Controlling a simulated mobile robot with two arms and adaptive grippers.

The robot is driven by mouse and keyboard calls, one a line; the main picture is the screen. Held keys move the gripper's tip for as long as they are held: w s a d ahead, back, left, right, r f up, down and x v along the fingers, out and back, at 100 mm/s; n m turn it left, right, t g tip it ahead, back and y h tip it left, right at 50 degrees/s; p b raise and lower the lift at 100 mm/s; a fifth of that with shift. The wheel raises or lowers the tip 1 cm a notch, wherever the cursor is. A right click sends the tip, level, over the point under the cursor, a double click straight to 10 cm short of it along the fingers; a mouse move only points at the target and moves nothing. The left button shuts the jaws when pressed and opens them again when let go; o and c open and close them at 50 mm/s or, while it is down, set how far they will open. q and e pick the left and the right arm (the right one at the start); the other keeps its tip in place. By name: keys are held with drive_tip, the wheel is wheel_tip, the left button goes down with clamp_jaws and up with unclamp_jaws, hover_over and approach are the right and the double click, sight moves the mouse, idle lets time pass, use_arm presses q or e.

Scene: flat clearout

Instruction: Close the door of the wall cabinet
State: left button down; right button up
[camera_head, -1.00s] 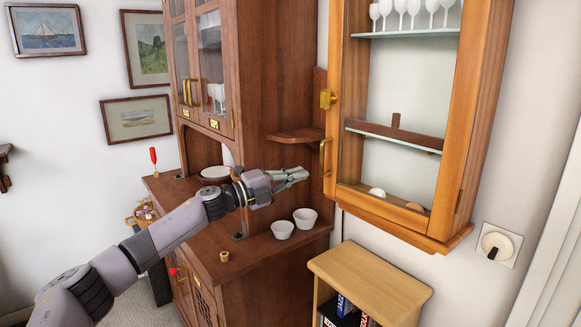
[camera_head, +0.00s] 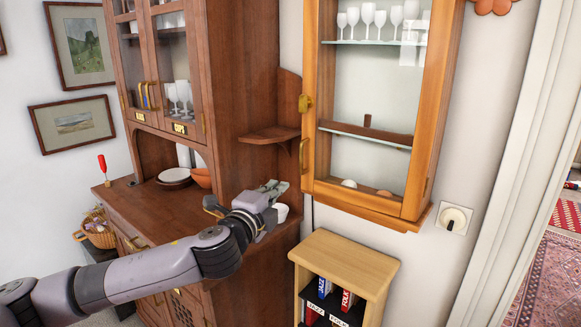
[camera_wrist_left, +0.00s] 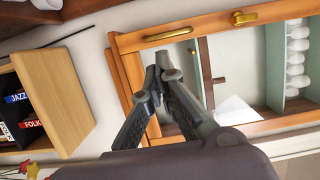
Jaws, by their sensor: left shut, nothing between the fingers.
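The wall cabinet (camera_head: 365,205) has an orange-brown wooden frame and hangs on the wall right of centre in the head view. Its glass door (camera_head: 310,130) has a brass latch (camera_head: 305,104) and a brass handle (camera_head: 304,156) on its left side. The door looks shut or nearly so; I cannot tell whether a small gap is left. My left gripper (camera_head: 272,187) is shut and empty, left of and below the handle, apart from the door. In the left wrist view, the gripper (camera_wrist_left: 162,62) overlaps the door frame (camera_wrist_left: 200,25). My right gripper is not in view.
A tall brown dresser (camera_head: 250,80) with a small corner shelf (camera_head: 270,134) stands left of the cabinet. A low light-wood bookcase (camera_head: 345,262) stands below the cabinet. White glasses (camera_head: 367,14) stand inside the cabinet.

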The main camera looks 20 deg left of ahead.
sight(300, 164)
use_arm(q)
drive_tip(key=w+p, duration=0.1)
drive_tip(key=w, duration=0.3)
drive_tip(key=w+p, duration=0.1)
drive_tip(key=w, duration=0.3)
drive_tip(key=w+p, duration=0.1)
drive_tip(key=w, duration=0.2)
drive_tip(key=shift+w+d+r+p, duration=0.1)
drive_tip(key=shift+w+d+p, duration=0.25)
drive_tip(key=shift+w+p, duration=0.05)
drive_tip(key=shift+w, duration=0.5)
